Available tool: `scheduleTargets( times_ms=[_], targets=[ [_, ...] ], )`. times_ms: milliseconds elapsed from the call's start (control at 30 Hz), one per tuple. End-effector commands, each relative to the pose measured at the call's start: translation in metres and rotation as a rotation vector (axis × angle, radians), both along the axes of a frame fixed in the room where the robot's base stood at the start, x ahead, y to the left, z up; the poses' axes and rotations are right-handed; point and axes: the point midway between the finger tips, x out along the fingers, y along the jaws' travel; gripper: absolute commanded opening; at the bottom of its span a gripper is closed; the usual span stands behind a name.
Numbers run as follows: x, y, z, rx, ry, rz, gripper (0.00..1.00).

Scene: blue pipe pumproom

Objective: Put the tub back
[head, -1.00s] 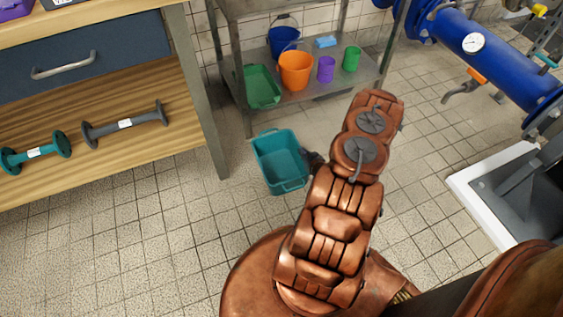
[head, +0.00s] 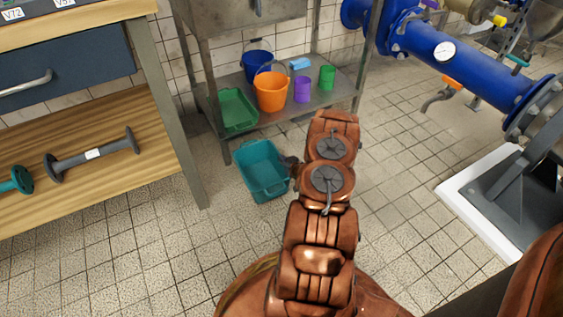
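A teal tub (head: 262,170) with handles at its ends is in front of the metal shelf, near or over the tiled floor; I cannot tell whether it touches the floor. My gripper (head: 291,164) is a small dark shape at the tub's right side, mostly hidden behind my copper arm. I cannot see its fingers or tell whether they grip the rim. The metal shelf (head: 345,92) holds a green tray, an orange bucket and other containers.
On the shelf are a green tray (head: 238,110), orange bucket (head: 271,92), blue bucket (head: 257,62), purple cup (head: 302,90), green cup (head: 327,77) and blue sponge (head: 300,64). A wooden bench (head: 165,120) stands left. Blue pipework (head: 465,72) is right. Floor between is clear.

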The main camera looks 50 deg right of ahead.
Motion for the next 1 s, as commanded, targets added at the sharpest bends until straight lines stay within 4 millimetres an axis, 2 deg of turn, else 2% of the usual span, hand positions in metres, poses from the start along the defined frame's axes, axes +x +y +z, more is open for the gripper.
scheduleTargets(
  times_ms=[100,200,500,700,967,1000],
  targets=[
    [0.016,-0.015,-0.003,-0.006,-0.004,0.0,0.0],
    [0.023,-0.022,-0.003,-0.003,-0.003,0.0,0.0],
    [0.034,-0.032,-0.005,-0.003,-0.002,0.001,0.0],
    [0.032,-0.031,-0.036,-0.001,-0.002,-0.001,0.0],
    [0.032,-0.03,-0.038,0.0,-0.001,0.0,0.0],
    [0.032,-0.03,-0.039,-0.001,0.0,0.0,0.05]
  ],
)
